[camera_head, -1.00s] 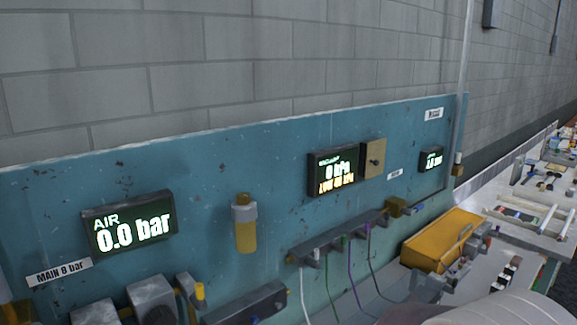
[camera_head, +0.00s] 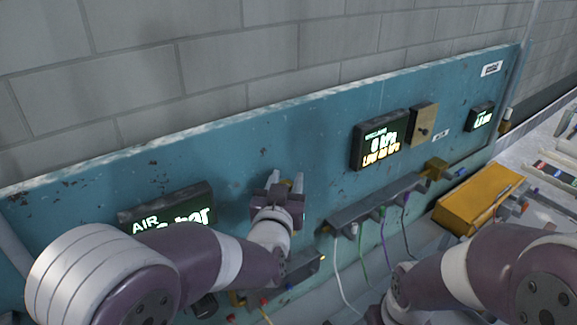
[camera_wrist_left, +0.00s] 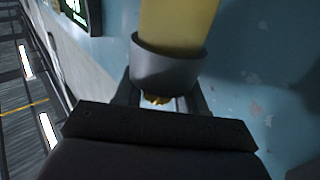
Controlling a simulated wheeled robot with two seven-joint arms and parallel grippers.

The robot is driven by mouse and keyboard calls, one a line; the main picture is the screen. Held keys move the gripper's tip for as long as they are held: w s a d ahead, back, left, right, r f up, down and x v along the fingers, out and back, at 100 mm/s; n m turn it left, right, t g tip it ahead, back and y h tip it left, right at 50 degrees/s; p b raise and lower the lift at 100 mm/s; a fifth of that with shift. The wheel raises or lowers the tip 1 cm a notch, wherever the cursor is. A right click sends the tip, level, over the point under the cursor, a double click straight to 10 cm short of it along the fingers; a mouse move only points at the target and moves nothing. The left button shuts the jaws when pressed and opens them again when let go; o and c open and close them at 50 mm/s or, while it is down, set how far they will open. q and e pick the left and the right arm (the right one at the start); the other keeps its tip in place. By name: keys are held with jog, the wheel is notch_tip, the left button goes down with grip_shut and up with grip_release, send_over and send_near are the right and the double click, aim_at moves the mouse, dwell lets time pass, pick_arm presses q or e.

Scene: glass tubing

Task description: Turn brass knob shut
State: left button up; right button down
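My left gripper (camera_head: 284,184) is in front of the teal panel (camera_head: 325,120), between the AIR display and the vacuum display. It covers most of the spot where the yellow cylinder hangs. In the left wrist view the yellow cylinder (camera_wrist_left: 178,28) has a grey collar (camera_wrist_left: 168,66). A small brass-coloured knob (camera_wrist_left: 157,98) shows under the collar, partly hidden by the gripper body. My left gripper's fingers (camera_wrist_left: 158,100) stand apart on either side of the knob, with gaps visible; contact cannot be told. My right arm is at the lower right; its gripper is outside the picture.
The AIR display (camera_head: 165,205) is partly hidden by my left arm. The vacuum display (camera_head: 380,140) and a tan plate with a dark knob (camera_head: 423,126) are to the right. A grey manifold (camera_head: 375,205) with coloured tubes and a yellow box (camera_head: 478,197) stand below.

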pick_arm(q)
jog(key=shift+w+r, duration=0.2)
jog(key=shift+w, duration=0.2)
jog(key=shift+s+d+r+p, duration=0.1)
jog(key=shift+s+p, duration=0.15)
jog(key=shift+p, duration=0.05)
jog(key=shift+w, duration=0.35)
jog(key=shift+c, duration=0.3)
jog(key=c, duration=0.6)
pick_arm(e)
jog(key=shift+s+r, duration=0.35)
jog(key=shift+r, duration=0.25)
